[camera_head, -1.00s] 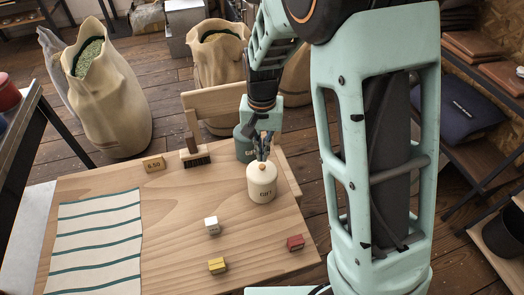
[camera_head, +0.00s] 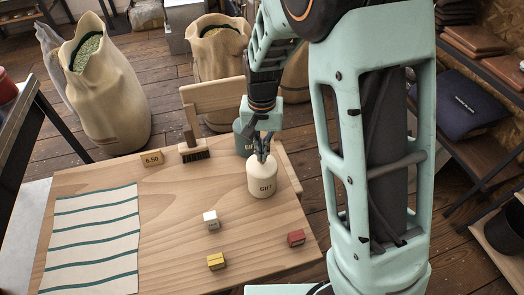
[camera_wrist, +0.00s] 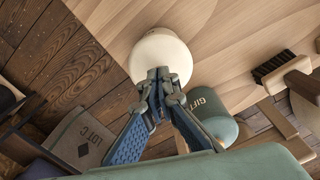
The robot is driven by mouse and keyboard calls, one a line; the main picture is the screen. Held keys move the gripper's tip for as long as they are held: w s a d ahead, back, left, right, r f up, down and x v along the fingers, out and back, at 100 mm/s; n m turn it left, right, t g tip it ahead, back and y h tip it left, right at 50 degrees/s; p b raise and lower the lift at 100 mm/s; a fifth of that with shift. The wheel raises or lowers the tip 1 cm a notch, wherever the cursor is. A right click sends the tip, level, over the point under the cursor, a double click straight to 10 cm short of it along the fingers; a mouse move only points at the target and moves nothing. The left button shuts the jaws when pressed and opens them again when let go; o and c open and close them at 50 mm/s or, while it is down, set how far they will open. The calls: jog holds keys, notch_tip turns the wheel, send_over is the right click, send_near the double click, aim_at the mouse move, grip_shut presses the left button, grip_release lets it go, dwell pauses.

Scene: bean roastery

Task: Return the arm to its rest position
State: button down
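In the wrist view, my fingers (camera_wrist: 162,82) come together in front of the canister's round top (camera_wrist: 162,50). I see nothing held between the fingertips, though they hide the middle of the top. Whether they touch it is unclear. My arm is stretched out forward and down over the wooden board (camera_head: 170,222).
A green GIFT canister (camera_wrist: 208,115) stands close beside my gripper. A brush (camera_head: 193,150) and 6.50 tag (camera_head: 152,159) stand left. White (camera_head: 210,219), yellow (camera_head: 216,261) and red (camera_head: 296,238) blocks and a striped cloth (camera_head: 92,240) lie in front. Sacks (camera_head: 108,105) stand behind.

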jog(key=shift+f, duration=0.35)
jog(key=shift+r, duration=0.2)
jog(key=shift+r+p, duration=2.6)
jog(key=shift+r, duration=0.8)
